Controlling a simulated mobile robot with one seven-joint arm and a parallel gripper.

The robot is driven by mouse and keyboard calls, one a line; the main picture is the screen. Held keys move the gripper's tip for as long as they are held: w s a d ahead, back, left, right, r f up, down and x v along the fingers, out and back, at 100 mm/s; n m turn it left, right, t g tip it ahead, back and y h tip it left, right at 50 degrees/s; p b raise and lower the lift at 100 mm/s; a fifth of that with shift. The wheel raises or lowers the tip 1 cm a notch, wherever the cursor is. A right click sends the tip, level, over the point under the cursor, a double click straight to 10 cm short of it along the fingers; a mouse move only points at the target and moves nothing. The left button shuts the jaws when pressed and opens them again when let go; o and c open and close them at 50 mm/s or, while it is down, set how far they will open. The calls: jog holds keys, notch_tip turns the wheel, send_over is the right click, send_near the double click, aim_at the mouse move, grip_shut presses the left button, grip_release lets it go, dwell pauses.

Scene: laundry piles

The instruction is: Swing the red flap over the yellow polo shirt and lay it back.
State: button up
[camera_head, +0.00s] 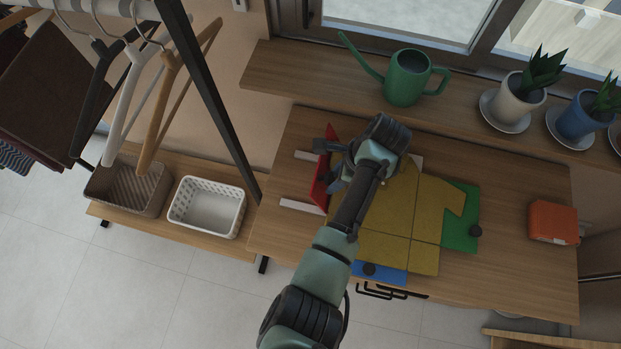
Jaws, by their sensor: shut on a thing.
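The yellow polo shirt (400,210) lies spread flat on a folding board on the wooden table. The red flap (321,184) stands tilted up steeply at the shirt's left side. My gripper (328,166) is at the red flap's upper part and is shut on it; my arm hides part of the contact. The blue flap (381,273) lies flat at the front edge, also with a dark knob.
A green watering can (407,77) and potted plants (517,97) stand on the sill behind. An orange box (553,222) sits at the table's right. A clothes rack with hangers (125,90) and two baskets (207,205) stand left. Bare table (510,270) shows front right.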

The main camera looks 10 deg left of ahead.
jog(key=shift+d, duration=0.2)
jog(key=shift+y, duration=0.6)
jog(key=d, duration=0.4)
jog(key=shift+s, duration=0.1)
jog(key=d+b, duration=0.1)
jog(key=d+f+b, duration=0.1)
jog(key=d, duration=0.1)
jog(key=shift+f+y+b, duration=0.1)
jog(key=shift+y+b, duration=0.25)
jog(key=shift+y, duration=0.05)
grip_shut()
jog(key=shift+d, duration=0.35)
